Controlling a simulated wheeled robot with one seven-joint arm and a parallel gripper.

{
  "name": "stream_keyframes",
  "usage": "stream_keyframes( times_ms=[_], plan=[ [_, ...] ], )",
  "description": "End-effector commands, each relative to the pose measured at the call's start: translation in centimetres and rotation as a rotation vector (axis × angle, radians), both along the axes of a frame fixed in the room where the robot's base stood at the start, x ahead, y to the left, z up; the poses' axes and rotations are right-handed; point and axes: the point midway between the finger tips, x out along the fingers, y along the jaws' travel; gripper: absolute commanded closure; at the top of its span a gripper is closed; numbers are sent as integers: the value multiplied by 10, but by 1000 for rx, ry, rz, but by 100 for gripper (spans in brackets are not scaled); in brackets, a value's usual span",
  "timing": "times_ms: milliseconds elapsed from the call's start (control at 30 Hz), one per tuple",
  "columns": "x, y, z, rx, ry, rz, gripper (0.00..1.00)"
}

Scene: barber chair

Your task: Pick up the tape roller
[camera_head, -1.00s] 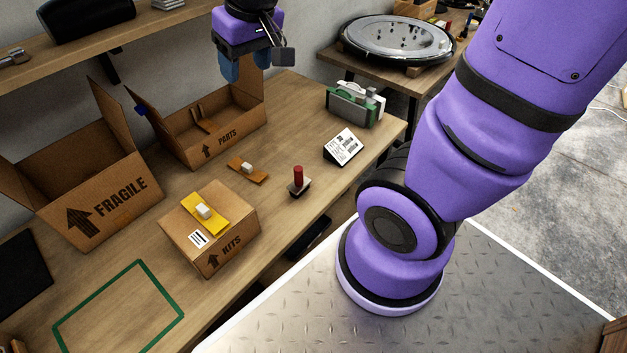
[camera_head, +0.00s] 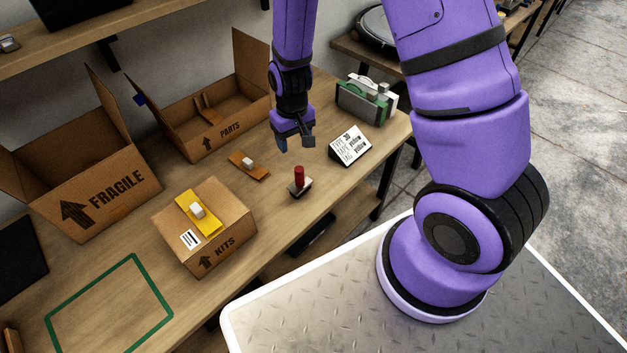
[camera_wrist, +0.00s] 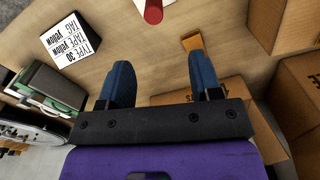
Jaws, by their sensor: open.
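No object is plainly marked as the tape roller. A small tool with a red upright handle (camera_head: 299,175) and a grey base stands on the table; the handle also shows at the top of the wrist view (camera_wrist: 153,12). A green and grey dispenser-like device (camera_head: 364,101) stands at the table's far right; it shows at the left of the wrist view (camera_wrist: 48,87). I cannot tell for certain which is the tape roller. My gripper (camera_head: 296,142) is open and empty, above the table behind the red handle.
A sign (camera_head: 349,145) stands right of the red-handled tool. An orange-brown piece with a white block (camera_head: 249,165) lies left of it. The KITS box (camera_head: 223,246) bears a yellow piece (camera_head: 198,213). Open PARTS (camera_head: 230,128) and FRAGILE (camera_head: 110,200) boxes stand behind.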

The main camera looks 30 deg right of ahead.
Motion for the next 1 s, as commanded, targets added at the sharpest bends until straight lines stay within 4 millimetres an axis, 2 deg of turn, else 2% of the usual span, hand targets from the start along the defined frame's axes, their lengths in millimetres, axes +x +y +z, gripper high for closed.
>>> stream_keyframes(
  times_ms=[100, 267, 600, 867, 1000],
  plan=[
    [-2, 1, -18, -7, 15, 3, 42],
    [-3, 1, -30, -11, 20, 4, 42],
    [-3, 1, -71, -11, 20, 4, 42],
    [-3, 2, -84, -10, 19, 5, 42],
    [-4, 4, -98, -10, 21, 5, 42]
  ],
)
